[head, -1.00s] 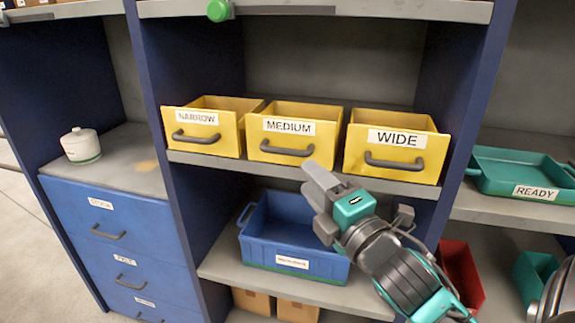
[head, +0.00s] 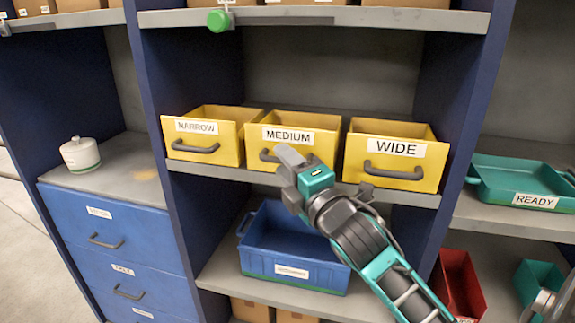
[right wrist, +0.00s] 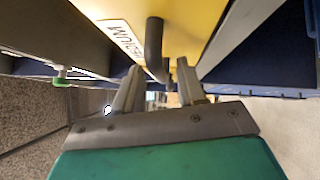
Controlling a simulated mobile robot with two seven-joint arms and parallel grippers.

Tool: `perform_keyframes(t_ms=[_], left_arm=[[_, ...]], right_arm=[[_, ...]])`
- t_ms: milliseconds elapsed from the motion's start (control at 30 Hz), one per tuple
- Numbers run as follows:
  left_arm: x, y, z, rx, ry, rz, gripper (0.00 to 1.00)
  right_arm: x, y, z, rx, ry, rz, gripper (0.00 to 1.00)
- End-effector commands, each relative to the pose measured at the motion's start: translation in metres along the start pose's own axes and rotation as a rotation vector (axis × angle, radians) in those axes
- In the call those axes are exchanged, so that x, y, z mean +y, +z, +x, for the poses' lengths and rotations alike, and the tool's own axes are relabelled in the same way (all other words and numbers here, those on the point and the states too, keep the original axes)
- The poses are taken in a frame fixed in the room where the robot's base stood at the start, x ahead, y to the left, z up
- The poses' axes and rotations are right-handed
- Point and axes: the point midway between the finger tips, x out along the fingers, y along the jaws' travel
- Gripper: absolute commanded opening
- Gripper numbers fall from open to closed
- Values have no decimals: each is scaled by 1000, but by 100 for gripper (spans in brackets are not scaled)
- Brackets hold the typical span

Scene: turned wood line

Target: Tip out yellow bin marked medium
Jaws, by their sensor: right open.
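The yellow bin marked MEDIUM (head: 288,124) stands on the middle shelf between the NARROW and WIDE bins. Its dark handle is on its front face. My right gripper (head: 290,160) is open in front of that bin and covers part of the handle. In the right wrist view the fingers of my right gripper (right wrist: 160,90) are apart, with the handle (right wrist: 154,50) of the MEDIUM bin (right wrist: 185,20) between or just beyond the fingertips. I cannot tell whether they touch it.
The NARROW bin (head: 204,150) and the WIDE bin (head: 392,172) stand close on either side. A blue bin (head: 290,270) is on the shelf below. A green READY tray (head: 530,185) lies to the right, above a red bin (head: 460,285). A white lidded pot (head: 80,154) stands at left.

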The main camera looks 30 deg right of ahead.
Motion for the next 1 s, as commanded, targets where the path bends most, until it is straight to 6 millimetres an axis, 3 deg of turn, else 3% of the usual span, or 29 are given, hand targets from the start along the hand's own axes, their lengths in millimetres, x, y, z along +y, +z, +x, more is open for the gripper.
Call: perform_keyframes(t_ms=[67,467,1000], left_arm=[[0,0,0,0,0,0,43],[1,0,0,0,1,0,43],[2,6,4,-2,4,-2,43]], right_arm=[[0,0,0,0,0,0,38],[0,0,0,0,0,0,0],[-5,0,-1,-1,16,-19,0]])
